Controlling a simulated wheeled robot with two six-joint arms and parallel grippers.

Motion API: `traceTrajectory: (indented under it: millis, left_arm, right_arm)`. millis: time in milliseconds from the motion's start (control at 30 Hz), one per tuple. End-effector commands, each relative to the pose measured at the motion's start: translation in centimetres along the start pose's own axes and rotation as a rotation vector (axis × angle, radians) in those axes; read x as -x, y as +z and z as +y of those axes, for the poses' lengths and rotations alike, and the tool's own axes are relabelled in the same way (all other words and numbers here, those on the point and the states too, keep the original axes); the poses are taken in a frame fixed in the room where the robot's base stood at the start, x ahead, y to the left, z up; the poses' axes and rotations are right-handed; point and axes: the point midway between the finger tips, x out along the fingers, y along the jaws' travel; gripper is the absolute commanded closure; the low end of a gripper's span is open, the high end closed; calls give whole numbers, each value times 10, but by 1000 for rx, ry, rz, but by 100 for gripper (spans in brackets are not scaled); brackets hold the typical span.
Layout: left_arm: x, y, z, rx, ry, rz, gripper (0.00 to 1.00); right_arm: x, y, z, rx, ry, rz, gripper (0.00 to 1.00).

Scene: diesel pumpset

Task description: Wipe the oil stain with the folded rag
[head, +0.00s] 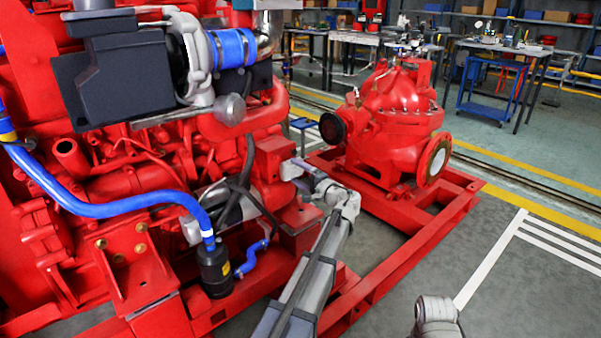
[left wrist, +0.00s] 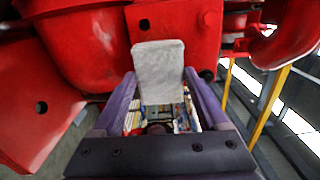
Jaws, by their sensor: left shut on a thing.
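The folded rag is a pale grey, flat pad (left wrist: 158,70) in the left wrist view, upright between the two purple fingers. My left gripper (left wrist: 160,88) is shut on it. In the head view my left gripper (head: 300,172) is beside the engine's red side, with the pale rag (head: 288,171) at its tips. The rag faces a red surface with a small bolt hole (left wrist: 144,24); I cannot tell whether they touch. I see no oil stain in either view; the rag covers part of the red surface. My right gripper is not in view.
The red engine (head: 120,180) fills the left, with a blue hose (head: 110,190) and a black canister (head: 213,270). A red pump (head: 395,110) stands on the red base frame (head: 410,250). Free grey floor (head: 540,290) lies at right. Workbenches stand behind.

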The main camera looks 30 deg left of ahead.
Motion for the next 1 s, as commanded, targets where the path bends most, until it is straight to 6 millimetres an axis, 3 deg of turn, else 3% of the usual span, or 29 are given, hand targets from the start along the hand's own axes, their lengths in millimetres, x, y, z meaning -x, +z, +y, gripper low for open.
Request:
traceTrajectory:
  millis: [200, 567, 1000]
  left_arm:
    - [-1, 22, 1, 0, 0, -1, 68]
    - [-3, 30, 1, 0, 0, -4, 68]
    - [-1, 65, 2, 0, 0, -5, 68]
  right_arm:
    - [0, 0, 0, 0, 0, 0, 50]
    - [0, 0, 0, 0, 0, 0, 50]
    - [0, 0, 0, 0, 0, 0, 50]
